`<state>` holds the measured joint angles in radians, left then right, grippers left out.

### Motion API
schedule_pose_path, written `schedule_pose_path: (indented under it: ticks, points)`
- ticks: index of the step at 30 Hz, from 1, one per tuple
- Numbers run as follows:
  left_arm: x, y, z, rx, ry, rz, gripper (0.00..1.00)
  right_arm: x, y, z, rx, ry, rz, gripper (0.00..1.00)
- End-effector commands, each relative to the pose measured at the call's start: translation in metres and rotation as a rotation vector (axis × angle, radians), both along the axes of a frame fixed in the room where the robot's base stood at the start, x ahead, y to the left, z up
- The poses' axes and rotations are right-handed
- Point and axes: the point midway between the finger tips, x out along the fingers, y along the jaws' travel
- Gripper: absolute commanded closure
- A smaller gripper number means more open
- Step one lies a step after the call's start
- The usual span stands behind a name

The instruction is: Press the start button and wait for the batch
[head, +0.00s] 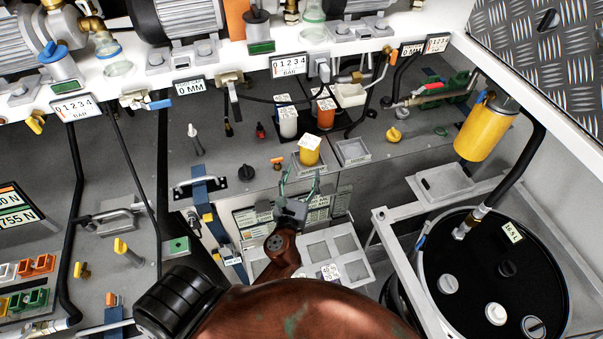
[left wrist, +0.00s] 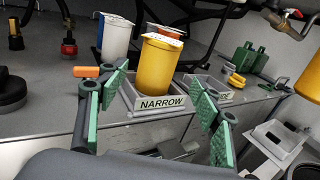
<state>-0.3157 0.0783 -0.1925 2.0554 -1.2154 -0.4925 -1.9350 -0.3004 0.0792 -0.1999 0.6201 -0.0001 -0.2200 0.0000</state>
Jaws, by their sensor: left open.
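I cannot make out which part is the start button in either view. My left gripper (head: 300,182) is open and empty in the head view, in front of a yellow cup (head: 309,151) near the bench's front edge. In the left wrist view its green-padded fingers (left wrist: 157,95) stand wide apart, with the yellow cup (left wrist: 161,63) between them in the picture. The cup stands upright in a grey tray marked NARROW (left wrist: 160,103). Whether the fingers reach past the tray's front is unclear. My right gripper is not in view.
A white cup (head: 288,122) and an orange cup (head: 326,112) stand behind the yellow one. An empty grey tray (head: 352,152) is to its right. A yellow canister (head: 485,128) hangs at the right, above a black drum (head: 500,270). A green box (head: 177,247) sits at the left.

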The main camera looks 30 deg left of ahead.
Motion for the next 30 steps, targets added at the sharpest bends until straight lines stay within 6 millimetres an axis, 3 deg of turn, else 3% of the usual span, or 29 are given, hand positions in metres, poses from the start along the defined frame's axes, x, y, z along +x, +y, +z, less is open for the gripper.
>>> schedule_pose_path:
  ticks: [24,30]
  points:
    - [0.0002,0.0002,0.0000,0.000,0.000,0.000,0.99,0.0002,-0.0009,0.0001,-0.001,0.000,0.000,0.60]
    - [0.0002,0.0002,-0.0001,0.000,0.000,0.000,1.00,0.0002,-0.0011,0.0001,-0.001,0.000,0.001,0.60]
